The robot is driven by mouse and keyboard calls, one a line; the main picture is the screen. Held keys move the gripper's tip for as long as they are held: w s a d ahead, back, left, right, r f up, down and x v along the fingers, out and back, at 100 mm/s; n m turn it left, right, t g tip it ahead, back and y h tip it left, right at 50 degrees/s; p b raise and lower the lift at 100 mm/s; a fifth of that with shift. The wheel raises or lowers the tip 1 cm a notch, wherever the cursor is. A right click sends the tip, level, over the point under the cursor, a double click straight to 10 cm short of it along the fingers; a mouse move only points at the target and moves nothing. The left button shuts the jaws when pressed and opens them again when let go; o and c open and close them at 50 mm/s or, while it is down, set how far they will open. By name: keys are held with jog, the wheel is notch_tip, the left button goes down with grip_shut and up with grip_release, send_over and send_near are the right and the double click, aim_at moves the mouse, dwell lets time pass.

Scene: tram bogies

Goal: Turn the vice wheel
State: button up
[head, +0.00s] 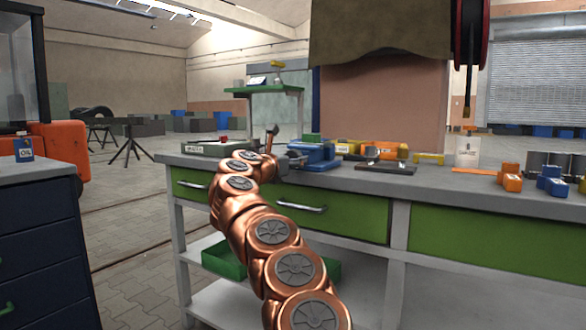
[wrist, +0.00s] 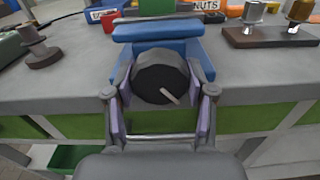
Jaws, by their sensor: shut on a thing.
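The blue vice (head: 316,155) stands on the grey workbench near its front edge, and it also shows in the wrist view (wrist: 150,30). The vice wheel (wrist: 158,80) is a dark round knob with a small light handle pointing down and right, facing me at the front of the vice. My gripper (wrist: 160,100) is around the wheel, with one finger on its left side and one on its right, and shut on it. In the head view the wheel is mostly hidden by my arm, and my gripper (head: 281,165) meets the front of the vice.
The workbench (head: 440,185) has green drawers below. Right of the vice lie a dark plate with metal parts (head: 385,167) and a bin labelled NUTS (wrist: 207,5). Orange and blue blocks (head: 510,178) stand farther right. A dark cabinet (head: 38,230) stands at left.

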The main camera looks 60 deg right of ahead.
jog(key=shift+f+m+b, duration=0.15)
jog(key=shift+m+b, duration=0.6)
jog(key=shift+m, duration=0.75)
jog(key=o, duration=1.2)
jog(key=shift+c, duration=0.2)
jog(key=shift+a, duration=0.2)
jog(key=a, duration=1.1)
jog(key=shift+s+a, duration=0.25)
jog(key=shift+a, duration=0.05)
